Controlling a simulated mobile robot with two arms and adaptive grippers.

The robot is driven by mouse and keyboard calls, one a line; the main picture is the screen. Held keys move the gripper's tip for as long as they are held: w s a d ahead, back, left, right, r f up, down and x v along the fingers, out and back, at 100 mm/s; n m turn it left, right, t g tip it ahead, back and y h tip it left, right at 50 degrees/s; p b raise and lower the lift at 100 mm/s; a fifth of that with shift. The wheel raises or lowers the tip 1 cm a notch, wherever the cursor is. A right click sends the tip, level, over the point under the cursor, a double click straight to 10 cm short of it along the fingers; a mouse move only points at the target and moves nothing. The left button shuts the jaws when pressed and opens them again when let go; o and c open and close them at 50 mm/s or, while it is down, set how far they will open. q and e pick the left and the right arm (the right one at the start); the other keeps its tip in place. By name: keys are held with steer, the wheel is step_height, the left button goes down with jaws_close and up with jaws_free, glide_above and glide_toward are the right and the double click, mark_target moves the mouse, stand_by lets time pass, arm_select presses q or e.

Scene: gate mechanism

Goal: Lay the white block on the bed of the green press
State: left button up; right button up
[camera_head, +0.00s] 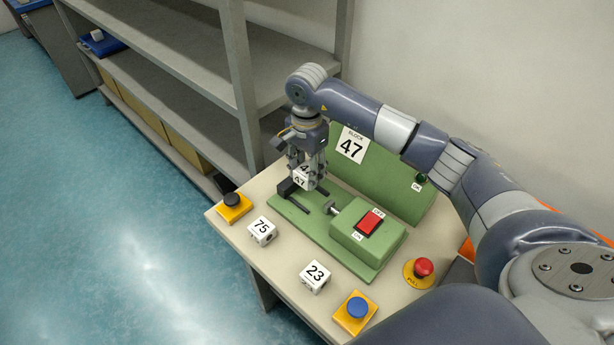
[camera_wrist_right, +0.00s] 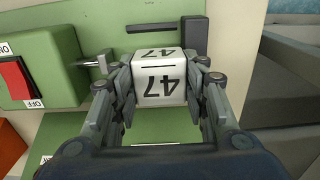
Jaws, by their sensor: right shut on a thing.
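The white block marked 47 (camera_head: 301,181) is between the fingers of my right gripper (camera_head: 308,174), over the far left part of the green press's bed (camera_head: 300,218). In the right wrist view the block (camera_wrist_right: 160,84) sits squarely between both fingers of the right gripper (camera_wrist_right: 161,90), which is shut on it. I cannot tell whether its underside touches the bed. A dark stop (camera_head: 288,187) stands close by the block; a metal plunger (camera_head: 331,208) is on the other side. My left gripper is not in view.
White blocks 75 (camera_head: 262,231) and 23 (camera_head: 315,277) lie on the table (camera_head: 285,255) before the press. A black button (camera_head: 232,200), blue button (camera_head: 357,307) and red stop button (camera_head: 424,267) stand near the edges. A green panel (camera_head: 385,175) with a 47 sign rises behind.

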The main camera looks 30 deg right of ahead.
mark_target(307, 179)
step_height(307, 179, down, 2)
steer(key=shift+s+f+p, duration=0.1)
steer(key=shift+f+p, duration=0.05)
steer(key=shift+p, duration=0.3)
steer(key=shift+f, duration=0.3)
steer(key=shift+f, duration=0.1)
steer(key=shift+f+b, duration=0.15)
steer(key=shift+b, duration=0.15)
steer(key=shift+s+f+b, duration=0.2)
steer(key=shift+f+b, duration=0.1)
steer(key=shift+b, duration=0.15)
steer(key=o, duration=1.2)
steer(key=shift+w+f, duration=0.2)
steer(key=shift+w, duration=0.05)
